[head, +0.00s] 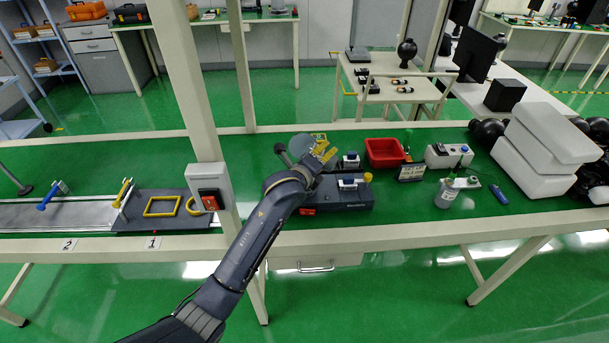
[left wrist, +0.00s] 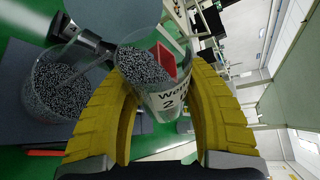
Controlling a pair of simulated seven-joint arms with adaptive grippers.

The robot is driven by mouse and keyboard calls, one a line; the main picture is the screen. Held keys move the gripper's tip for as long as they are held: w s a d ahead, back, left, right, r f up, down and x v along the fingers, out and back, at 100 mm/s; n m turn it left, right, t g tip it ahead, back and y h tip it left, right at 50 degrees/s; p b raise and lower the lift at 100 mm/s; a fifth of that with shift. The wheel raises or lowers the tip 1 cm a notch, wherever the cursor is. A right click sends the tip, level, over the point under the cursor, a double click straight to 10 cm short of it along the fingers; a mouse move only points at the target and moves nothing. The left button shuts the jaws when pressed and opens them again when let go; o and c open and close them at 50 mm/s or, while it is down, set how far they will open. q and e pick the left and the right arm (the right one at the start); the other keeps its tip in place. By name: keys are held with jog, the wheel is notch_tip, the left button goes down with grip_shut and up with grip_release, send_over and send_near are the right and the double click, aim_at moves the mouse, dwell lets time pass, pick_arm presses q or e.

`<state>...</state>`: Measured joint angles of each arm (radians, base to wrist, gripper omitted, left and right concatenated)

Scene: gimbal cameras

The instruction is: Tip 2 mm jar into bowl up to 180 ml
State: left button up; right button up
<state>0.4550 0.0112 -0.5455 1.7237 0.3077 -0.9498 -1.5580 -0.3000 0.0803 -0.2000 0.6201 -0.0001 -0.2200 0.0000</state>
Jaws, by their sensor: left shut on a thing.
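My left gripper (head: 326,151) is over the bench, its yellow fingers shut around a clear jar (left wrist: 146,68) of dark grey grains. The jar's white label (left wrist: 172,97) shows a "2" and part of a word. The jar is tilted well over, and its grains lie along its lower side toward the mouth. A clear bowl (left wrist: 55,85) holding similar grains is at the left of the left wrist view, just beyond the jar. In the head view a greyish round bowl (head: 302,147) shows beside the fingers. I cannot read a volume level. My right gripper is out of view.
A dark device (head: 345,195) stands close under the gripper. A red bin (head: 385,153), a bottle (head: 446,194), a white instrument (head: 449,156) and white boxes (head: 545,135) stand to the right. A post with a red switch box (head: 210,198) rises left of my arm.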

pick_arm(q)
jog(key=shift+f+n+h+p, duration=0.3)
jog(key=shift+n+h+p, duration=0.1)
jog(key=shift+n+p, duration=0.25)
dwell(2.9)
jog(key=shift+d+r+n+t+h, duration=0.1)
jog(key=shift+r+n+t+h, duration=0.3)
jog(key=shift+n, duration=0.45)
dwell(2.4)
jog(key=shift+f+m+y, duration=0.3)
jog(key=shift+m, duration=0.3)
jog(key=shift+r+m+g+y, duration=0.25)
jog(key=shift+m+y, duration=0.25)
jog(key=shift+m, duration=0.3)
jog(key=shift+r, duration=0.1)
